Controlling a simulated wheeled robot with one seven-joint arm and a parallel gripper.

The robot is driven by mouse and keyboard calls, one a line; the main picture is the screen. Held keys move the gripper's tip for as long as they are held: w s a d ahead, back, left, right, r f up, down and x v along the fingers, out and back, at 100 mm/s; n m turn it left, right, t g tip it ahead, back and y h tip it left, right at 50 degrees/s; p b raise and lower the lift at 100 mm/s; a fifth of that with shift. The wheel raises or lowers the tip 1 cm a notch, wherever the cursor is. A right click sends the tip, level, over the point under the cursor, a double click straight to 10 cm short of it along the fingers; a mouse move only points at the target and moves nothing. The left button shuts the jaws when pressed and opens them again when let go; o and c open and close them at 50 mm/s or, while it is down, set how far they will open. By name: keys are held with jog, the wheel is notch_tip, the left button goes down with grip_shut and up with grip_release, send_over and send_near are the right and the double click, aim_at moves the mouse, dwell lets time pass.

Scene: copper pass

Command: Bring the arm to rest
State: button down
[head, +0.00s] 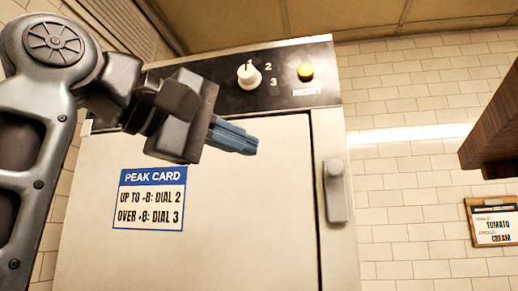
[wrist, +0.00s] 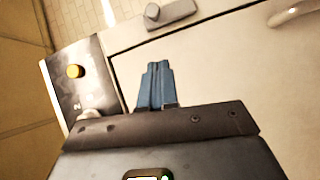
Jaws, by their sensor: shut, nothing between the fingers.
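My gripper (head: 250,141) is at the upper middle left of the head view, in front of the pale cabinet door (head: 260,220). Its blue fingers are shut with nothing between them, and they point to the right. In the wrist view the blue fingers (wrist: 157,68) lie together over the cabinet door. My arm comes in from the left edge of the head view, bent at a raised joint, and hides part of the cabinet's left side and control panel.
The dark panel holds a white dial (head: 249,76) marked 1, 2, 3 and a yellow reset button (head: 305,72). A door latch (head: 337,190) is at right. A peak card (head: 151,199) is on the door. A brown wooden edge (head: 495,125) juts in above a tomato-cream sign (head: 494,222).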

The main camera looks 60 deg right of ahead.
jog(key=shift+w+a, duration=0.1)
jog(key=shift+a, duration=0.3)
